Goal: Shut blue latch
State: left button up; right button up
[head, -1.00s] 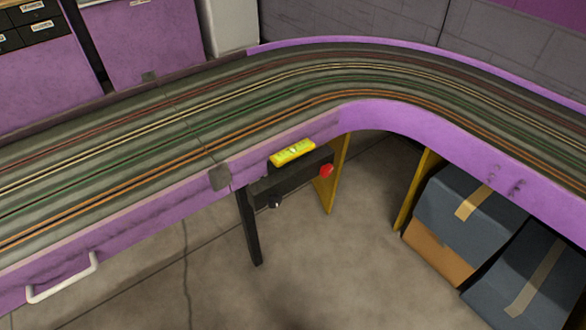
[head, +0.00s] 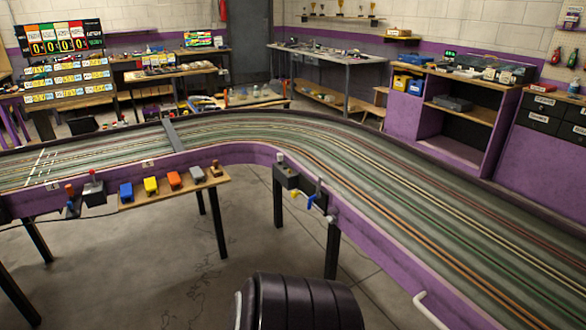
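A small blue piece (head: 311,201) sits on the purple outer side of the slot track, near a dark box (head: 286,175). It looks like the blue latch, but it is too small to tell whether it is open or shut. A yellow piece (head: 297,195) and a white piece (head: 330,218) sit close beside it. Neither of my grippers is in view. A dark ribbed part of my own body shows at the bottom middle.
The slot track (head: 400,190) curves across the room on dark legs. A wooden shelf (head: 205,188) with several coloured blocks hangs along its left part. A white handle (head: 430,310) sticks out at lower right. Bare floor lies below the curve.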

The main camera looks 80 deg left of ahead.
aim_at(317, 195)
jog(key=u, duration=2.6)
